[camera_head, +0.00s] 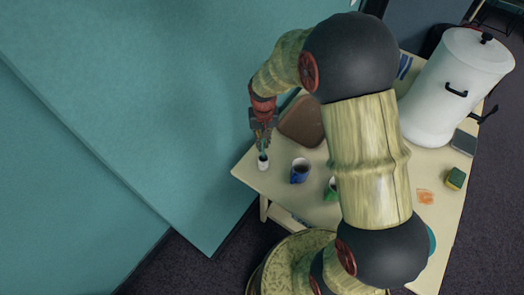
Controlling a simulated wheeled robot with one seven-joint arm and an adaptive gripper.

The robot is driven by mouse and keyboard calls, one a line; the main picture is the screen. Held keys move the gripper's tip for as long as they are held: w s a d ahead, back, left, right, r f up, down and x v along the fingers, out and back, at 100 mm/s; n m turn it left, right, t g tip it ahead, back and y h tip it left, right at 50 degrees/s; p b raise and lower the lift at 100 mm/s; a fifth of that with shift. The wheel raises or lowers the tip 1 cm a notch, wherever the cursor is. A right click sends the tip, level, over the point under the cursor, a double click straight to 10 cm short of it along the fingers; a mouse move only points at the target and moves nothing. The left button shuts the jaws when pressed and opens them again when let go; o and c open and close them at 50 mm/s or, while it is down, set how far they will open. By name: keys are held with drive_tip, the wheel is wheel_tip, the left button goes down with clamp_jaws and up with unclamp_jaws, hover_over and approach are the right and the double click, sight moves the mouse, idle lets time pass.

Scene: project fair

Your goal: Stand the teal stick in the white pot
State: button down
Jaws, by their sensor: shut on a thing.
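The small white pot (263,164) stands upright near the left corner of the cream table (262,187). My gripper (262,139) points down right above the pot and is shut on the teal stick (262,150). Only a short, dark teal part of the stick shows, between the fingers and the pot's mouth. It looks roughly upright. Its lower end meets the pot's opening in the picture, but I cannot tell how deep it reaches or whether it touches.
A blue mug (300,171) stands just right of the pot. A green mug (331,188) is partly hidden by my arm. A brown board (302,122) lies behind. A large white lidded urn (452,85), a sponge (455,178) and an orange patch (425,196) are on the right.

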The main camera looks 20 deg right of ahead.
drive_tip(key=shift+f, duration=2.7)
drive_tip(key=shift+f, duration=0.1)
drive_tip(key=c, duration=2)
unclamp_jaws()
drive_tip(key=shift+o, duration=0.6)
wheel_tip(320, 180, up, 12)
drive_tip(key=shift+f, duration=0.1)
wheel_tip(320, 180, up, 10)
drive_tip(key=t, duration=0.1)
hover_over(263, 158)
drive_tip(key=s, duration=0.3)
drive_tip(key=s+r+n+t, duration=0.1)
drive_tip(key=s+r+t, duration=0.1)
drive_tip(key=s+r, duration=0.4)
drive_tip(key=s+r+n+t, duration=0.1)
drive_tip(key=s+r, duration=0.5)
drive_tip(key=s, duration=0.6)
drive_tip(key=shift+s+t, duration=0.4)
drive_tip(key=shift+t, duration=0.4)
